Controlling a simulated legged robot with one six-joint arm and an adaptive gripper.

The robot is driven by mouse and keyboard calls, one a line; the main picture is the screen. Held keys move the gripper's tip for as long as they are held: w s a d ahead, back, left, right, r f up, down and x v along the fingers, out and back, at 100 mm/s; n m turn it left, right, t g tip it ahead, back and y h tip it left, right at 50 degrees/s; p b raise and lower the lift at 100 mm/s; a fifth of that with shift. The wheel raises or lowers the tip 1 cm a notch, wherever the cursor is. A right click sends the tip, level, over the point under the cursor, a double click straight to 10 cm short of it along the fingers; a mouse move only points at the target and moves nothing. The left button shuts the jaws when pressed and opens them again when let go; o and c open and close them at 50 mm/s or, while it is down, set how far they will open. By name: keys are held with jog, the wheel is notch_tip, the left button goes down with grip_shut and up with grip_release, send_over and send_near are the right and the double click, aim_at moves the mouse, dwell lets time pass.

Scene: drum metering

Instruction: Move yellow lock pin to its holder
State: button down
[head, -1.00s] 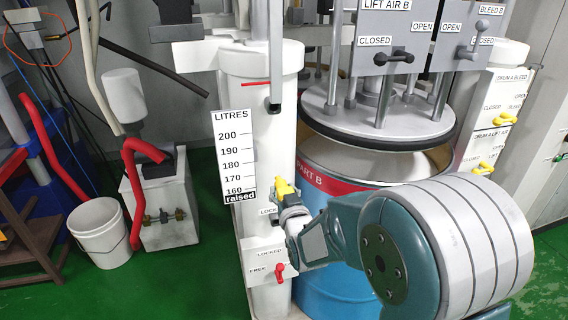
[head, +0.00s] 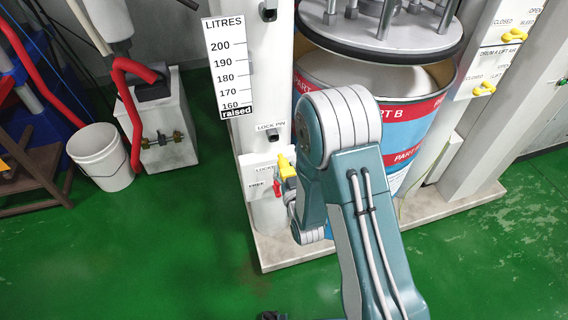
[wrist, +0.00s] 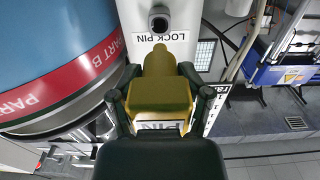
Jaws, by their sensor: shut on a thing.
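The yellow lock pin (wrist: 160,95) is between the two dark fingers of my gripper (wrist: 150,86) in the wrist view, its narrow end pointing to the top of the picture. A round grey holder with a dark opening (wrist: 159,19) is ahead of it, beside the LOCK PIN label; pin and holder are apart. In the head view the pin (head: 287,168) shows below the LOCK PIN label (head: 271,127), in front of the LOCKED/FREE plate. My arm hides most of my gripper there.
A red lever (head: 277,187) sits close to the pin on the LOCKED/FREE plate (head: 256,178). The blue PART B drum (head: 411,125) stands right of the white column. A white bucket (head: 100,157) is at left. Green floor in front is clear.

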aim_at(280, 155)
jog(key=shift+x, duration=2.85)
jog(key=shift+x, duration=1.85)
grip_release()
jog(key=shift+r, duration=0.1)
jog(key=v, duration=1.2)
jog(key=shift+w, duration=0.1)
